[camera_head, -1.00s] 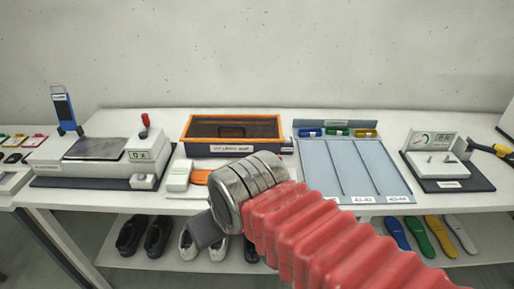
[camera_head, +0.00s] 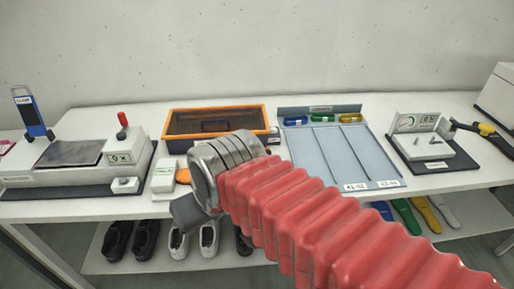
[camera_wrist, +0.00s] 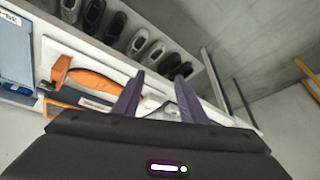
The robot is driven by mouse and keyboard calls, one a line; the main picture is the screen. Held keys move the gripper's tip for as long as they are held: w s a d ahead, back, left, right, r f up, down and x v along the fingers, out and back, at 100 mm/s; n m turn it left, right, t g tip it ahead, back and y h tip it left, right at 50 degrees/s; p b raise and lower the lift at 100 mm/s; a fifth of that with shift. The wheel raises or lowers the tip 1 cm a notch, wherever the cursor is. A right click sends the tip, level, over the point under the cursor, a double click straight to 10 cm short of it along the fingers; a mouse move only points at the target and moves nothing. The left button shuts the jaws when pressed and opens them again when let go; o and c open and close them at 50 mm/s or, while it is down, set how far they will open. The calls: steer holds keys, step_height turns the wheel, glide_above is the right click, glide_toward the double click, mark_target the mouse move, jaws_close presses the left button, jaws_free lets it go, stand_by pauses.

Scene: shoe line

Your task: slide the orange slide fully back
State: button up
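The orange slide (camera_head: 183,175) shows in the head view as a small orange piece beside a small white box (camera_head: 164,178); my wrist hides much of it. In the wrist view an elongated orange part (camera_wrist: 92,82), which looks like the same slide, lies on a pale surface left of my fingers. My gripper (camera_wrist: 160,74) has its two dark purple fingers apart, with nothing held between them. A white fixture shows behind and between the fingers, and I cannot tell how far above it they are. In the head view the fingers are hidden behind my wrist.
An orange-rimmed box (camera_head: 218,107) stands at the back. A blue-grey tray (camera_head: 335,160) is right of it, and a gauge stand (camera_head: 425,142) further right. A grey-topped machine (camera_head: 75,160) stands left. Shoes (camera_head: 146,236) and coloured insoles (camera_head: 408,215) lie on the shelf below.

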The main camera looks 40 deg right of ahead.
steer(key=w+d+f+m+t+y, duration=0.1)
steer(key=w+d+f+m+y, duration=0.8)
steer(key=m, duration=0.9)
steer(key=s+d+m+t+h, duration=0.1)
steer(key=d+m+t, duration=0.3)
steer(key=d, duration=0.4)
steer(key=d+f+m+t+h, duration=0.1)
steer(key=d+m+t+h, duration=0.2)
steer(key=d+m, duration=0.3)
steer(key=s+d+m+t+h, duration=0.1)
steer(key=d+m+t, duration=0.3)
steer(key=d, duration=0.6)
steer(key=shift+s+d+f+m+t+h, duration=0.4)
steer(key=shift+m+h, duration=0.1)
steer(key=shift+m, duration=0.1)
steer(key=shift+w, duration=0.15)
steer(key=w+a, duration=0.1)
steer(key=w, duration=0.8)
steer(key=w+a, duration=0.1)
steer(key=w, duration=0.3)
steer(key=shift+w+a, duration=0.25)
steer(key=shift+a, duration=0.05)
